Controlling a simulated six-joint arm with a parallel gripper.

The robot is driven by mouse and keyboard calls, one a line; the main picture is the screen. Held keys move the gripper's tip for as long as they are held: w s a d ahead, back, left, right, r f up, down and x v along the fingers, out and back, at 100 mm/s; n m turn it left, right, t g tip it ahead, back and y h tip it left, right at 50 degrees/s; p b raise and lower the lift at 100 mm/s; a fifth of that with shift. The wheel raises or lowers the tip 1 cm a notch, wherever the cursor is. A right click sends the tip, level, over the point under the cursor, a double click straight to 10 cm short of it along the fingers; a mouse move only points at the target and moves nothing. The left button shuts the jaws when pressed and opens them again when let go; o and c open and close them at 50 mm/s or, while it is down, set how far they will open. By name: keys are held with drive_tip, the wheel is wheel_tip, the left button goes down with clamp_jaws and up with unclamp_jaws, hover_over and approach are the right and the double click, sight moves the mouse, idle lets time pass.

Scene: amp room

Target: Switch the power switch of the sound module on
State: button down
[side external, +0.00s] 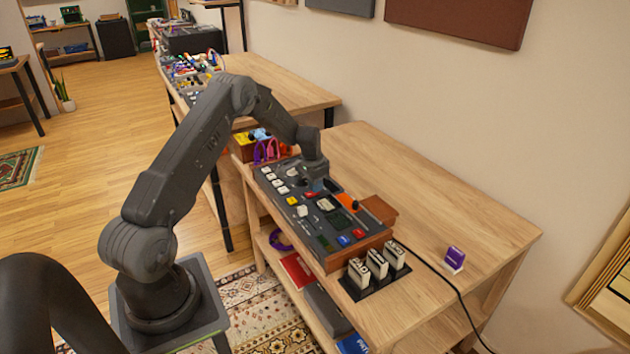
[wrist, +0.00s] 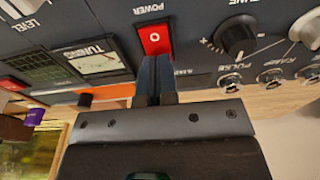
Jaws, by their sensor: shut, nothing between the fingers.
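The sound module (side external: 352,253) is a dark panel with a wooden case on the table in the side external view. Its panel (wrist: 205,66) fills the top of the wrist view. The power switch (wrist: 154,38) is a red rocker under the word POWER, with a white O mark showing. My gripper (wrist: 154,62) is shut and empty, its fingertips at the lower edge of the switch and hiding part of it. I cannot tell whether they touch it. In the side external view my gripper (side external: 317,180) is low over the module's far side.
The wrist view shows a tuning meter (wrist: 97,60) left of the switch and a black knob (wrist: 236,37) to the right. Labelled cartridges stand in a black holder (side external: 375,283). A purple item (side external: 455,257) and a black cable are on the table's right, where bare wood is free.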

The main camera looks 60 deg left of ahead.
sight(309, 194)
drive_tip(key=shift+f, duration=0.1)
drive_tip(key=shift+w+d+f, duration=0.15)
drive_tip(key=shift+w+f, duration=0.1)
drive_tip(key=shift+f, duration=0.4)
drive_tip(key=shift+s, duration=0.15)
drive_tip(key=shift+s+r, duration=0.25)
drive_tip(key=shift+s, duration=0.5)
wheel_tip(309, 194, up, 15)
drive_tip(key=s, duration=0.1)
drive_tip(key=shift+f, duration=0.15)
drive_tip(key=shift+s, duration=0.1)
